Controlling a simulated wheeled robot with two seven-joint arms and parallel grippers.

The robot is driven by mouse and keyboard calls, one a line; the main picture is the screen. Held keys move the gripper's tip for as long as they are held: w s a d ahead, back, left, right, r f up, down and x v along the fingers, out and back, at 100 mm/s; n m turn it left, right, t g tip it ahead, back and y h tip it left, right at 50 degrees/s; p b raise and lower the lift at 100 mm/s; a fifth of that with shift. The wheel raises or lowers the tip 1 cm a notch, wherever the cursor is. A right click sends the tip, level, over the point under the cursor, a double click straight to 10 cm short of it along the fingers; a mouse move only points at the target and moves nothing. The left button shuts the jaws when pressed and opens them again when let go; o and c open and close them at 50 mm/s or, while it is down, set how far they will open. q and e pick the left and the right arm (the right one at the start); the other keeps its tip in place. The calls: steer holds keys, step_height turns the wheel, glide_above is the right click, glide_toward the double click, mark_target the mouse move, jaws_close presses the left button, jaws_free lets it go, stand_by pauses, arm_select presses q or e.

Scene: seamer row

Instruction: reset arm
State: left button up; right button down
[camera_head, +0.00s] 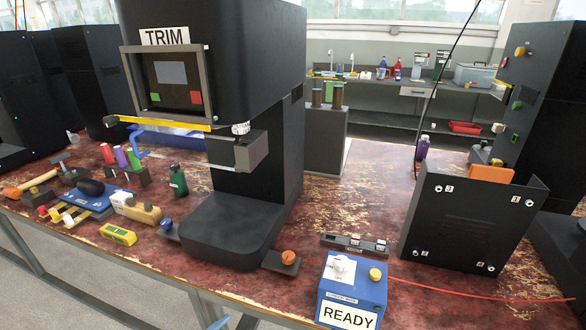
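A large black machine (243,225) with a "TRIM" sign (164,36) stands on the worn red table (330,205). Its framed panel (172,78) has a grey, a green and a red patch, with a yellow bar (170,123) below. A blue box (352,288) labelled "READY" stands at the front edge, with a white switch (341,266) and a yellow button (375,274) on top.
A black upright panel (468,225) stands at the right, a red cable (480,294) in front of it. Tools, coloured cylinders, a dark green bottle (178,180) and a yellow meter (118,234) crowd the left. An orange-knobbed pedestal (282,262) sits by the machine's base.

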arm_select(q)
steer(key=s+a+f+n+g+y+p, duration=0.2)
steer(key=s+a+f+n+g+y, duration=0.25)
steer(key=s+f, duration=0.7)
steer(key=s+f+g+y+p, duration=0.1)
steer(key=s+f+g, duration=0.2)
steer(key=s, duration=0.9)
steer(key=s+f+g+y+p, duration=0.1)
steer(key=s+f+g, duration=0.3)
steer(key=s, duration=0.7)
step_height(320, 180, down, 3)
steer(key=shift+s+a+r, duration=0.15)
steer(key=shift+s, duration=0.2)
steer(key=shift+w, duration=0.1)
